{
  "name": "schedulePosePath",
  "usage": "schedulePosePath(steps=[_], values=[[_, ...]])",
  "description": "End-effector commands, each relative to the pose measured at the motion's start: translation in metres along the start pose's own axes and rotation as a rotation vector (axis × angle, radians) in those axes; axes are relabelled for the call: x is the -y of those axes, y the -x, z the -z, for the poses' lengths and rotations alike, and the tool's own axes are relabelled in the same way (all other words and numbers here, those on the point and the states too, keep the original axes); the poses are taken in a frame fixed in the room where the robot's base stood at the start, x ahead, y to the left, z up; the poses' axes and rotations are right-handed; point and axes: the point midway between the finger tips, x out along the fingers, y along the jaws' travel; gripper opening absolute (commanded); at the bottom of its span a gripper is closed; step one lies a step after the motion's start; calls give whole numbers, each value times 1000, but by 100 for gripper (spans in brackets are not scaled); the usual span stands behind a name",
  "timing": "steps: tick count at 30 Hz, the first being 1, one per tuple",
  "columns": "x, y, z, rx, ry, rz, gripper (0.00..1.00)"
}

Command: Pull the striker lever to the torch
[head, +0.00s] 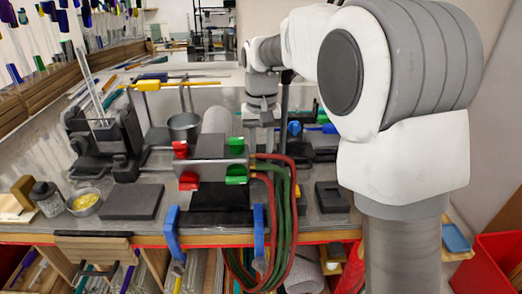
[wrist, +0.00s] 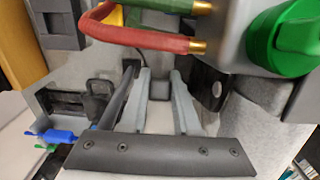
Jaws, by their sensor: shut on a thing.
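The torch (head: 212,173) is a grey block with red and green knobs, clamped at the bench's front edge. It shows in part at the top right of the wrist view (wrist: 238,35), with a large green knob. My gripper (head: 262,143) reaches down behind and right of the torch. In the wrist view, my gripper (wrist: 160,77) has its two pale grey fingers shut on a small dark grey piece (wrist: 159,90), which looks like the striker lever's grip. The fingers hide much of it. A dark bar lies beside the left finger. The striker's link to the torch is hidden.
Red and green hoses (head: 282,195) hang from the torch's right side over the front edge. A dark pad (head: 133,202) and a bowl of yellow bits (head: 84,202) lie left. A metal pot (head: 184,127) stands behind the torch. A dark square block (head: 332,196) lies right.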

Motion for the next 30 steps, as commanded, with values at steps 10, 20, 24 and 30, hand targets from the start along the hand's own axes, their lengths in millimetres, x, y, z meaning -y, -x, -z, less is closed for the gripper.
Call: schedulePosePath(steps=[10,20,24,30], values=[[0,-7,-10,4,1,0,10],[0,-17,-16,3,1,0,10],[0,-26,-24,5,1,-1,10],[0,-32,-30,6,2,-1,10]])
